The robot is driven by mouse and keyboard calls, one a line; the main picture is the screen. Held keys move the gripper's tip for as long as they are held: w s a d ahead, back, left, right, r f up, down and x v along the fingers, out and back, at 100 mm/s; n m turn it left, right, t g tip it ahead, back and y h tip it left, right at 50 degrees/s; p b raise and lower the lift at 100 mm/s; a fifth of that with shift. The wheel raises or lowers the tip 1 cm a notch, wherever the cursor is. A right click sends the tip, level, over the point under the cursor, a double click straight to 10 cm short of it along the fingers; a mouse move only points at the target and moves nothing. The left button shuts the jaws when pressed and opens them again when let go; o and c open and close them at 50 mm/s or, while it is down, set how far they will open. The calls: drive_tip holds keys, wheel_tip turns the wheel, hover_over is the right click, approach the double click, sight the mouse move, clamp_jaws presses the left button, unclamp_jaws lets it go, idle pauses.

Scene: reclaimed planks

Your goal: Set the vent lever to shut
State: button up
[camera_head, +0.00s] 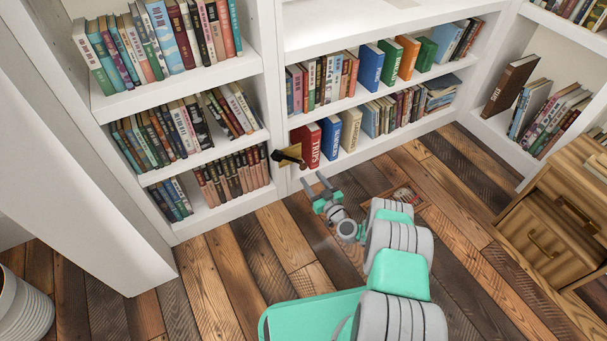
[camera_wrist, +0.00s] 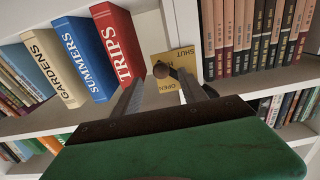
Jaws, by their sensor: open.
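The vent lever (camera_head: 278,155) is a dark handle with a round knob on a small brass plate (camera_head: 293,152), fixed to the white upright between bookcase sections. My gripper (camera_head: 314,179) is open and empty, just below and right of the lever in the head view. In the wrist view its fingers (camera_wrist: 160,78) appear either side of the knob, without clear contact.
A red TRIPS book (camera_head: 306,146) and a blue SUMMERS book (camera_head: 330,138) stand close to the lever. Full white shelves (camera_head: 185,85) surround it. A wooden cabinet (camera_head: 545,225) stands at right, and a ribbed white pot (camera_head: 22,310) at lower left. The plank floor (camera_head: 235,260) at left is clear.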

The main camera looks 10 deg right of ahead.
sight(305, 168)
drive_tip(key=b+x, duration=0.2)
drive_tip(key=x, duration=0.4)
drive_tip(key=shift+w, duration=0.1)
drive_tip(key=shift+w+a+r+b, duration=0.1)
drive_tip(key=shift+w+a+b, duration=0.1)
drive_tip(key=shift+w+b, duration=0.15)
drive_tip(key=c, duration=1.1)
drive_tip(key=shift+w+d+r, duration=0.1)
drive_tip(key=shift+d, duration=0.1)
